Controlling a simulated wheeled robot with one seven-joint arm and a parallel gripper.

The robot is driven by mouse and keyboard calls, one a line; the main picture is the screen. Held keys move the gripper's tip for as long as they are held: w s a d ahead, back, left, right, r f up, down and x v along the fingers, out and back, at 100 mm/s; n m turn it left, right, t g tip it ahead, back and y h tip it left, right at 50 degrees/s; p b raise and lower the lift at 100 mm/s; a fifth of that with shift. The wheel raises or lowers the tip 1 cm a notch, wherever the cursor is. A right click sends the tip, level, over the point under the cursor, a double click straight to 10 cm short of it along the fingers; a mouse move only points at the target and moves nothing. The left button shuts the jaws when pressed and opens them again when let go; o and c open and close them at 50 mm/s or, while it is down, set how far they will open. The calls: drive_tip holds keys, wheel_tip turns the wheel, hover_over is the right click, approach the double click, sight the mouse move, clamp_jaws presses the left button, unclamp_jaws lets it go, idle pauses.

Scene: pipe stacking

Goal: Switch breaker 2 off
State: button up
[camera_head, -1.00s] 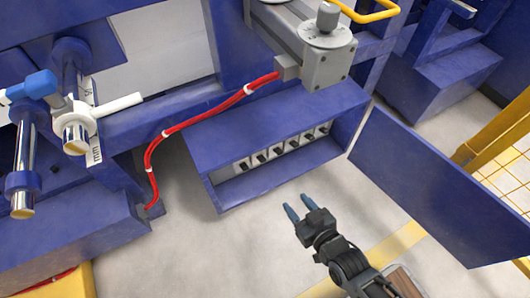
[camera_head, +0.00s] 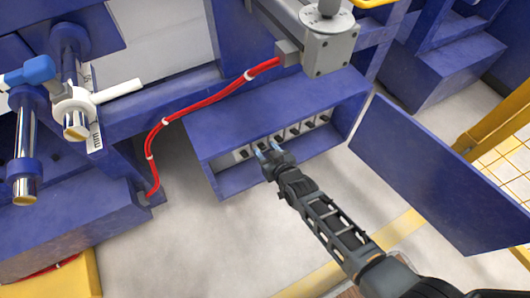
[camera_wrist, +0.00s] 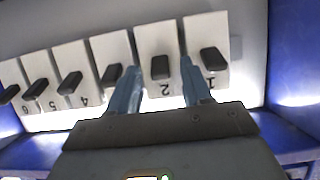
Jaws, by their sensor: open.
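Breaker 2 (camera_wrist: 157,50) is a white plate with a black switch lever (camera_wrist: 160,67) and an upside-down number 2 below it in the wrist view. My gripper (camera_wrist: 157,68) is open, with one blue-grey finger on each side of that lever. I cannot tell whether the fingers touch it. In the head view my gripper (camera_head: 269,147) reaches into the blue breaker box (camera_head: 208,137) in front of the row of switches. It hides part of the row there.
Breaker 1 (camera_wrist: 207,45) is close on the right; breaker 3 (camera_wrist: 118,58) and several more stand on the left. The box's blue side wall (camera_wrist: 292,70) bounds the right. The open blue door (camera_head: 440,175) stands right of the box. A red cable (camera_head: 200,113) runs above it.

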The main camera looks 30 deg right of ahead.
drive_tip(key=shift+w+f, duration=0.2)
drive_tip(key=shift+w, duration=0.25)
clamp_jaws()
